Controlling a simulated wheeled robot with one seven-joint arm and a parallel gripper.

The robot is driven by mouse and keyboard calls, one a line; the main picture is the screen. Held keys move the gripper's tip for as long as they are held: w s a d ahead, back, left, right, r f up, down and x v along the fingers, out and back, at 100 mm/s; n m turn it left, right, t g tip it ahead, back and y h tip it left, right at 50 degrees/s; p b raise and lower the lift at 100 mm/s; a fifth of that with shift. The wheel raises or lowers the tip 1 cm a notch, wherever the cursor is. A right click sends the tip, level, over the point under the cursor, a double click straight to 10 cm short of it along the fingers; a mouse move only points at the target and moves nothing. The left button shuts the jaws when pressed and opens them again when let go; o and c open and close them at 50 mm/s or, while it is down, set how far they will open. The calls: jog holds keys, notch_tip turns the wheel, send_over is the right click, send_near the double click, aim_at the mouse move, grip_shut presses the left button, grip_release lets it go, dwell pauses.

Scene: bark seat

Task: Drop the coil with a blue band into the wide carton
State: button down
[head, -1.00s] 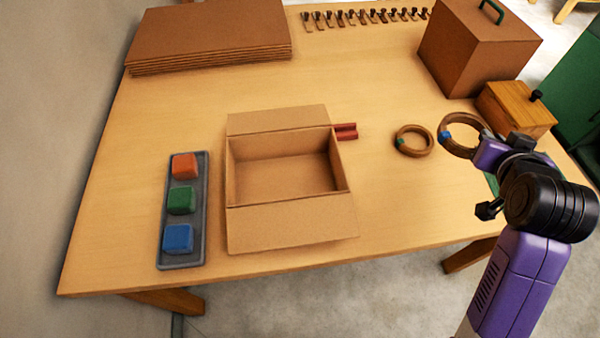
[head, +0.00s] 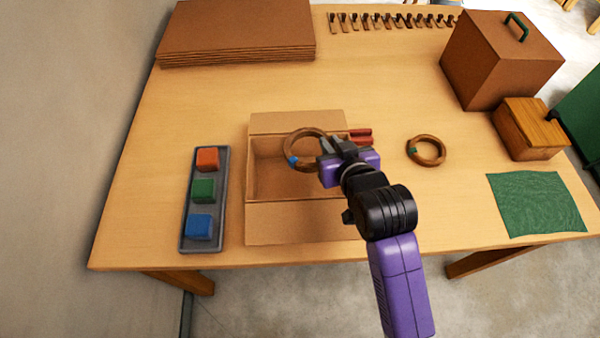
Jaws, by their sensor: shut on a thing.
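The brown coil with a blue band (head: 304,131) is held by my gripper (head: 331,148), which is shut on its right side. The coil appears over the open wide carton (head: 262,222), whose far and near flaps are folded out. The coil's height above the carton floor is hard to tell. The blue band shows at the coil's lower left. My gripper and arm hide the carton's right part. A second coil with a green band (head: 427,151) lies on the table to the right of the carton.
A grey tray (head: 187,240) with red, green and blue blocks stands left of the carton. Red sticks (head: 361,136) lie behind my gripper. A green cloth (head: 536,204), wooden box (head: 530,130) and large brown box (head: 500,60) are at right. Flat cardboard (head: 235,30) is stacked at the back.

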notch_tip(320, 180, down, 6)
jog(key=b, duration=0.6)
jog(key=shift+w+r, duration=0.15)
jog(key=shift+r, duration=0.05)
jog(key=c, duration=1.3)
grip_release()
jog(key=shift+c, duration=0.2)
jog(key=v, duration=0.7)
jog(key=shift+s+b, duration=0.35)
jog(key=shift+s, duration=0.05)
